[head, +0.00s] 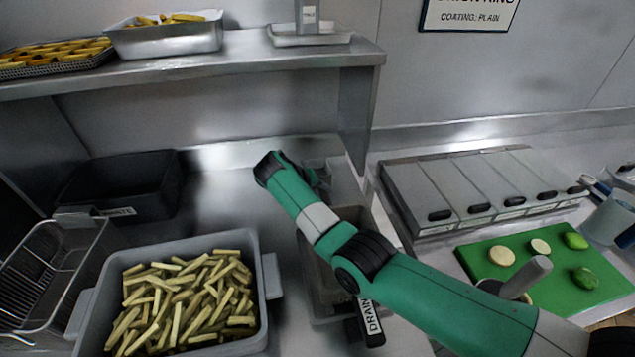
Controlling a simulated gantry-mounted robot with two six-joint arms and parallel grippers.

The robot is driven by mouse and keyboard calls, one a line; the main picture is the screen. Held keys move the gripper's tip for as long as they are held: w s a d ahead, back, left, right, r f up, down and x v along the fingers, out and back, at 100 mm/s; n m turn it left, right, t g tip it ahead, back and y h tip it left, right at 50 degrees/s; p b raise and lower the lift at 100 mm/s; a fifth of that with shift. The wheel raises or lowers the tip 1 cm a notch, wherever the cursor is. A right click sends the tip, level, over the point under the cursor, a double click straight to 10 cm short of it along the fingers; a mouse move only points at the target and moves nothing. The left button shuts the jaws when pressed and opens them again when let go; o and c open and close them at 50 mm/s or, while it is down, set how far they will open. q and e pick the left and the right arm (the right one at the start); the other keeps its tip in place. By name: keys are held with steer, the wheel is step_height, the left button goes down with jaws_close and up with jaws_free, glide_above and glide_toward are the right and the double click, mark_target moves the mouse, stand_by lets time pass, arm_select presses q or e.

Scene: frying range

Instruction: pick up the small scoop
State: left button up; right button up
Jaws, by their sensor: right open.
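I cannot make out the small scoop for certain. A small grey metallic shape (338,172) beside my right gripper could be part of it, but the arm and gripper cover much of that spot. My right gripper (318,182) is at the far end of the green arm, over the steel counter behind the drain container (318,290). Its jaws are open, small in view and partly hidden by my wrist. I cannot tell whether they touch the grey shape. My left gripper is out of view.
A grey tub (256,332) of cut fries stands front left, beside a wire basket (40,285). A black bin (120,188) is behind. A steel shelf (190,72) overhangs the back. Lidded containers (450,190) and a green board (490,250) with sliced vegetables are right.

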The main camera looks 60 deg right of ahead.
mark_target(322, 194)
steer(key=x, duration=0.3)
steer(key=shift+d+f+b, duration=0.1)
steer(key=shift+f+b, duration=0.05)
steer(key=shift+b, duration=0.15)
jaws_close()
stand_by(1.1)
